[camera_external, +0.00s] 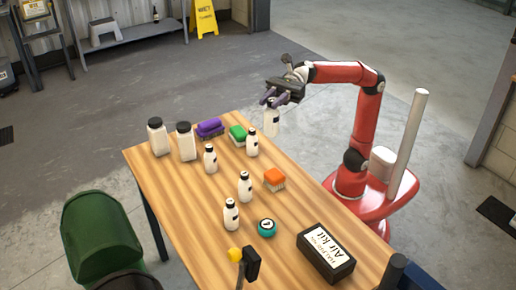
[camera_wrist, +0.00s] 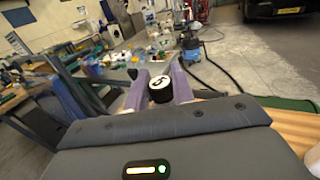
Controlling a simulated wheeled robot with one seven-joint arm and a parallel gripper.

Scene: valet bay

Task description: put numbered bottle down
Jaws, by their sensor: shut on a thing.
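My gripper (camera_external: 270,101) is shut on a small white bottle (camera_external: 271,123) and holds it upright by its top, near the table's far right edge. I cannot tell if the bottle is over the table (camera_external: 190,187) or just beyond its edge. In the wrist view, its black cap (camera_wrist: 160,86) sits between the two purple fingers, with a white disc and a digit that looks like 5. Similar small bottles stand on the table: one at the back (camera_external: 252,144), one to its left (camera_external: 210,159), and two nearer the front, (camera_external: 245,188) and (camera_external: 231,216).
Two larger white bottles, (camera_external: 158,138) and (camera_external: 187,143), stand at the back left. A purple brush (camera_external: 210,128), green brush (camera_external: 238,135) and orange brush (camera_external: 274,179) lie on the table. A teal ball (camera_external: 266,228) and black Air Kit box (camera_external: 326,251) are in front. Bare wood lies between them.

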